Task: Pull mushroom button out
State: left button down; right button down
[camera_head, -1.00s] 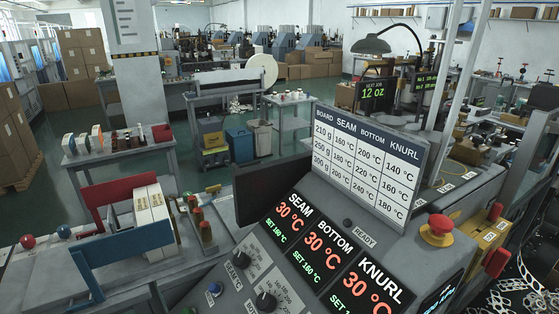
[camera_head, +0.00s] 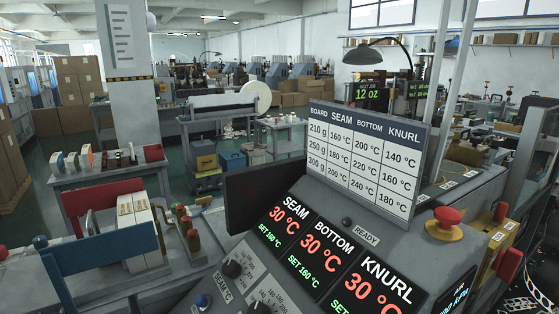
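The red mushroom button (camera_head: 447,217) sits on a yellow round base (camera_head: 443,233) on the grey machine top, right of the temperature chart. Whether it is pressed in or out I cannot tell. The control panel beside it shows SEAM, BOTTOM and KNURL displays (camera_head: 318,247), each reading 30 °C in red, with green SET values below. Neither of my grippers shows in this view.
The chart board (camera_head: 365,157) stands upright behind the displays. A yellow block with a red knob (camera_head: 508,264) is right of the button. Knobs (camera_head: 232,269) are on the lower panel. A blue-and-red frame with white blocks (camera_head: 135,230) stands at left.

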aim_at(447, 217)
jog(key=u, duration=0.55)
jog(key=k, duration=1.3)
jog(key=z, duration=0.25)
jog(key=i, duration=0.9)
jog(key=z, duration=0.25)
